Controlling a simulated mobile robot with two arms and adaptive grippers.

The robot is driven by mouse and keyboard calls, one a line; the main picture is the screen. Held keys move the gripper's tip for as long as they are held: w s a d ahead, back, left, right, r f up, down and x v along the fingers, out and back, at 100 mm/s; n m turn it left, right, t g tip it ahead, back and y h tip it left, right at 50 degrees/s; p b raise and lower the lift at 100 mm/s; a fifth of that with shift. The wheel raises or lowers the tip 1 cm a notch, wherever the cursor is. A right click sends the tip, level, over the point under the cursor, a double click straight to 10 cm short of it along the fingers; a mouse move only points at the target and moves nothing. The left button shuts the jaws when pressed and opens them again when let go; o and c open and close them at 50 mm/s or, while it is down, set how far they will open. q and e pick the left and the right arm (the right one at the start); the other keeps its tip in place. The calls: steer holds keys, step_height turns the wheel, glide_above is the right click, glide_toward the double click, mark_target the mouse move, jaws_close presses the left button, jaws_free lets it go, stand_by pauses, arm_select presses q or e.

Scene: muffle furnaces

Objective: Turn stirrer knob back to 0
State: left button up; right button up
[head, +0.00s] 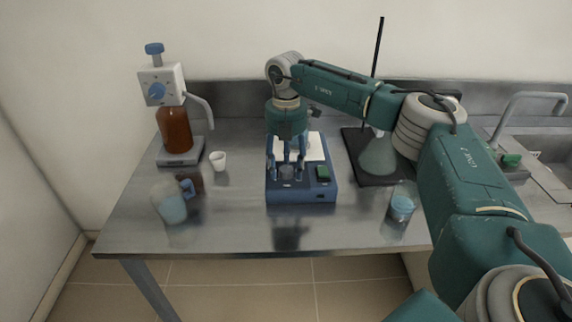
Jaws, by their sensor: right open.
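The stirrer (300,195) is a blue box with a white top plate (315,147), standing on the middle of the metal bench. A green switch or display (322,173) is on the right of its sloped front. A grey round knob (287,172) shows on the left of the front, partly hidden by my fingers. My right gripper (287,170) points down over the knob, open, with its blue fingers on either side of it. I cannot tell if the fingers touch the knob. The knob's setting is too small to read. My left gripper is not in view.
A brown bottle with a white dispenser (174,128) stands at the left, beside a small white cup (217,161). A flask (378,157) stands on a rod stand (380,55). A sink (545,150) is far right.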

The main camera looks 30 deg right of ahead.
steer(key=shift+c, duration=0.3)
steer(key=c, duration=1.1)
steer(key=shift+n, duration=0.3)
steer(key=shift+a+n+p, duration=0.1)
steer(key=shift+n+p, duration=0.3)
steer(key=shift+n, duration=0.1)
steer(key=n+p, duration=0.1)
steer(key=n, duration=0.3)
steer(key=n+p, duration=0.1)
steer(key=n, duration=0.4)
steer(key=shift+f+n, duration=0.1)
steer(key=shift+n, duration=0.3)
steer(key=n, duration=0.5)
steer(key=shift+p, duration=0.4)
steer(key=n, duration=1)
steer(key=shift+d, duration=0.2)
steer(key=n, duration=0.4)
steer(key=shift+n, duration=0.4)
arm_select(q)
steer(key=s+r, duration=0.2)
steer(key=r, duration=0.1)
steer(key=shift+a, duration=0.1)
arm_select(e)
steer(key=n, duration=0.4)
steer(key=shift+w+n, duration=0.1)
steer(key=shift+n, duration=0.2)
